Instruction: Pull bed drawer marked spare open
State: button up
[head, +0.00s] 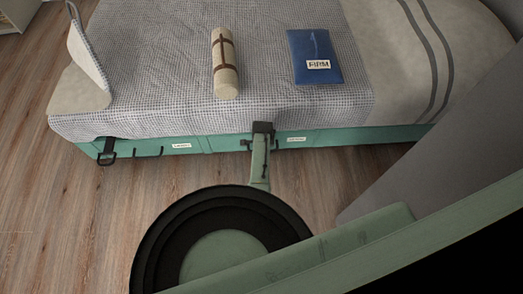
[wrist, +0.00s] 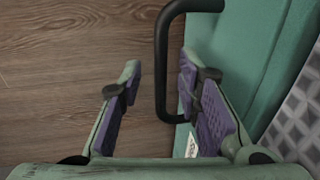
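The bed's green right-hand drawer front (head: 320,136) sits flush below the mattress edge. Its white label (head: 296,139) is too small to read surely. Its black bar handle (wrist: 161,75) shows large in the wrist view; in the head view part of the handle (head: 246,143) shows just left of my arm's end. My gripper (wrist: 159,72) is open, one finger on each side of the bar. The right finger is between the bar and the drawer front (wrist: 240,50). I see no firm grip on the bar. In the head view my arm hides the fingers.
A left-hand drawer front (head: 195,145) has its own label (head: 181,146), with black hardware (head: 106,152) near the bed's left end. A rolled tan bundle (head: 224,65) and a blue packet (head: 314,55) marked FIRM lie on the bed. The wood floor (head: 90,220) at left is clear.

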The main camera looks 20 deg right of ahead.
jog(key=shift+c, duration=0.5)
grip_shut()
dwell(0.4)
